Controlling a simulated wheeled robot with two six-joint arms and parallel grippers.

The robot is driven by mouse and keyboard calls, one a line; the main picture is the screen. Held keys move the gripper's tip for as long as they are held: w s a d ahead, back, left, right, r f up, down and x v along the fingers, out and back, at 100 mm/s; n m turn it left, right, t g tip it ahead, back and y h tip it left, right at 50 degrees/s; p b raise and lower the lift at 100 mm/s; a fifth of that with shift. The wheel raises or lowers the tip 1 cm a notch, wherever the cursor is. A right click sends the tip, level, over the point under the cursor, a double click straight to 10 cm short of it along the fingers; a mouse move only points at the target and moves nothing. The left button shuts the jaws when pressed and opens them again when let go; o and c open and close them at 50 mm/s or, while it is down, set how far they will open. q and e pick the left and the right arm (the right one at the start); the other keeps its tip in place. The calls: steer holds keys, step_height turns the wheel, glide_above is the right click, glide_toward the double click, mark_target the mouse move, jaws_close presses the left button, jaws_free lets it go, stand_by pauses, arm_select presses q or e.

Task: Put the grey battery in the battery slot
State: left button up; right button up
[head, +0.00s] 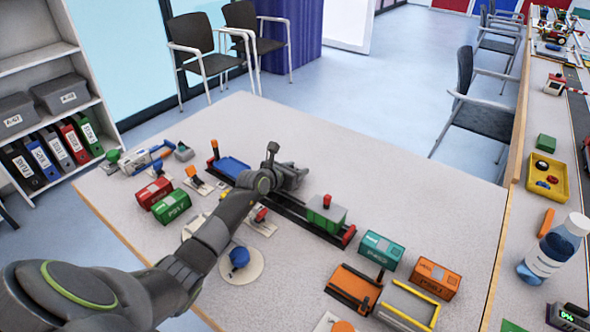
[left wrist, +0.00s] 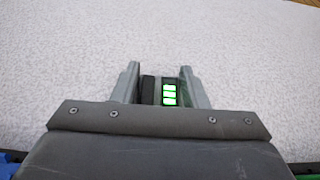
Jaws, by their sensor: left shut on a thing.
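My left gripper (head: 298,176) is above the middle of the white table, over the far side of the black track. In the left wrist view the gripper (left wrist: 160,88) is shut on a dark grey battery (left wrist: 149,90) with lit green bars, held between the two fingers. The battery cannot be made out clearly in the head view. A dark device with a green "0%" display (head: 567,317) stands at the bottom right corner of the head view, partly cut off. I cannot tell whether it has the battery slot. My right gripper is not in view.
Below the gripper is a black track (head: 290,212) with a green block wagon (head: 326,214). Red, green, teal and orange containers stand around it. A bottle (head: 555,250) and a yellow tray (head: 547,178) are on the right-hand counter. The table's far right is clear.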

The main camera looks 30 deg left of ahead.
arm_select(q)
steer(key=shift+f, duration=0.1)
steer(key=o, duration=1.1)
